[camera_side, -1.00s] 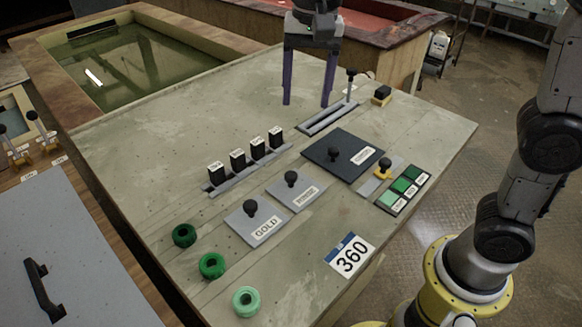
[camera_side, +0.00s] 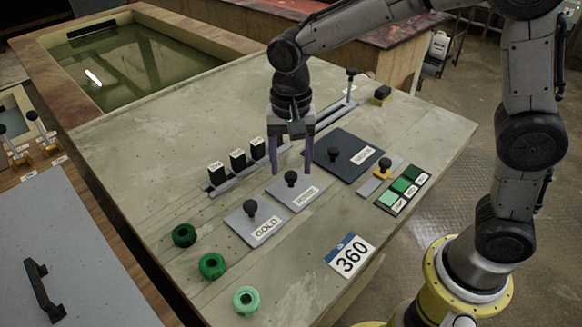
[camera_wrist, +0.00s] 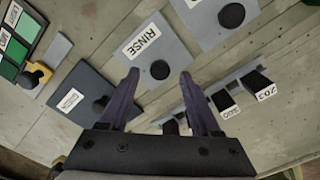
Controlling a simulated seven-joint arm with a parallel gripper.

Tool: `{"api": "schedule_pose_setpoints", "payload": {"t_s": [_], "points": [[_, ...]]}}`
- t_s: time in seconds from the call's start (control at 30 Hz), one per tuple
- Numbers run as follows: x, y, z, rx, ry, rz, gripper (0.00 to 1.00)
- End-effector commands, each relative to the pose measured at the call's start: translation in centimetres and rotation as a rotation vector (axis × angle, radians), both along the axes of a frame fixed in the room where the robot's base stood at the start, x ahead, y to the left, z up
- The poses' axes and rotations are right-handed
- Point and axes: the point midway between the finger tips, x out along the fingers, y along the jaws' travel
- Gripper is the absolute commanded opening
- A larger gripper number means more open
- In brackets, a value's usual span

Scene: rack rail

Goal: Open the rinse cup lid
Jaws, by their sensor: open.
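The rinse cup lid (camera_side: 281,191) is a grey square plate with a RINSE label and a black round knob (camera_side: 291,178). It lies flat on the table. My gripper (camera_side: 290,172) points down over this lid, its two purple fingers apart. In the wrist view the RINSE lid (camera_wrist: 177,48) lies ahead of the fingers, and its knob (camera_wrist: 160,69) appears in the gap between the fingertips. I cannot tell whether the tips are level with the knob or above it; no contact shows.
The GOLD lid (camera_side: 238,226) lies close to the left, the dark lid (camera_side: 345,147) to the right. A rail (camera_side: 226,182) with black labelled blocks runs behind. Green rings (camera_side: 212,266) sit front left; green tiles (camera_side: 404,187) and a yellow-based knob (camera_side: 385,165) are at right.

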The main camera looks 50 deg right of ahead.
Motion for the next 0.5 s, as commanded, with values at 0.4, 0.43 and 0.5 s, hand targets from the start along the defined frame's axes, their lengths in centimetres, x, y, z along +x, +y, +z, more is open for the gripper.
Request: {"api": "schedule_pose_setpoints", "payload": {"t_s": [0.4, 0.43, 0.5], "points": [[0.0, 0.0, -1.8, 0.0, 0.0, 0.0, 0.64], [0.0, 0.0, -1.8, 0.0, 0.0, 0.0, 0.64], [0.0, 0.0, -1.8, 0.0, 0.0, 0.0, 0.64]]}}
